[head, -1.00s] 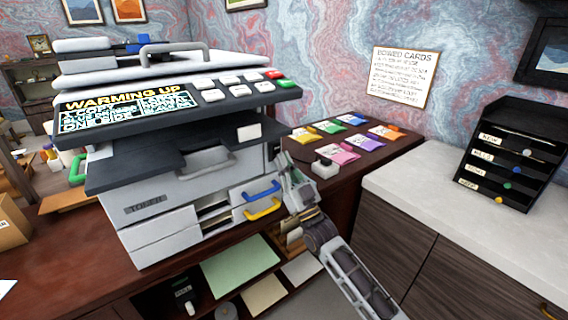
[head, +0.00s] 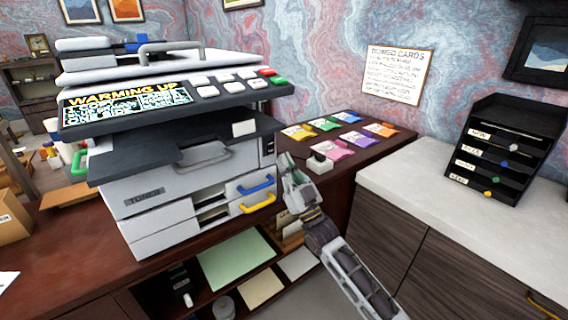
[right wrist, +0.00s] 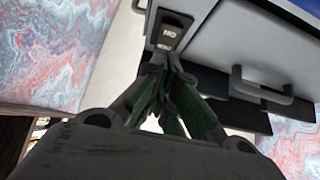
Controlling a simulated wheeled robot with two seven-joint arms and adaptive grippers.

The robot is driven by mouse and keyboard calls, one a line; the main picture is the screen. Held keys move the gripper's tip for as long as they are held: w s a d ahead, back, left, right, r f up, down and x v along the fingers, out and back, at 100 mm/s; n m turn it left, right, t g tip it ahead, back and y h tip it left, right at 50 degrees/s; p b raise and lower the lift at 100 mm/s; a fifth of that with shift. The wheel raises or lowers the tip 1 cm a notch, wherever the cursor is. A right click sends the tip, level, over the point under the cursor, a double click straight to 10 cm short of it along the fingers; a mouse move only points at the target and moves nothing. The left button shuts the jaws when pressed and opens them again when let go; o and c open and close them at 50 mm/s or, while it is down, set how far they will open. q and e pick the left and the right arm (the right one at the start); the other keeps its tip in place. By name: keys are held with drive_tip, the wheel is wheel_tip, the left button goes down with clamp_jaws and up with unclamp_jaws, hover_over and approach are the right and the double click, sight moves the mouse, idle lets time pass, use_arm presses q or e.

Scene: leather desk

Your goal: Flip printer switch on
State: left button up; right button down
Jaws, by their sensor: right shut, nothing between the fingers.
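The grey and white printer (head: 160,215) stands on the desk at the left in the head view. Its display (head: 125,104) reads "WARMING UP". The switch (right wrist: 170,36) is a small dark panel on the printer's side, near the top of the right wrist view. It also shows at the printer's right edge in the head view (head: 268,146). My right gripper (head: 287,165) is shut and empty, beside the printer's right side. In the right wrist view its fingertips (right wrist: 165,60) are just below the switch; I cannot tell whether they touch it. My left gripper is not in view.
Colored card packets (head: 328,124) lie on the desk behind my right gripper, with a small white stamp-like object (head: 319,161) nearer. A white-topped cabinet (head: 430,190) with a black drawer rack (head: 508,150) stands at the right. Printer tray handles (head: 257,186) jut out near my right arm.

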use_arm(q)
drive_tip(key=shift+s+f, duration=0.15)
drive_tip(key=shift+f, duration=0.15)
use_arm(e)
drive_tip(key=f+v, duration=0.1)
drive_tip(key=v, duration=0.9)
drive_tip(key=shift+w+a, duration=0.2)
drive_tip(key=shift+w, duration=0.1)
drive_tip(key=shift+f, duration=0.15)
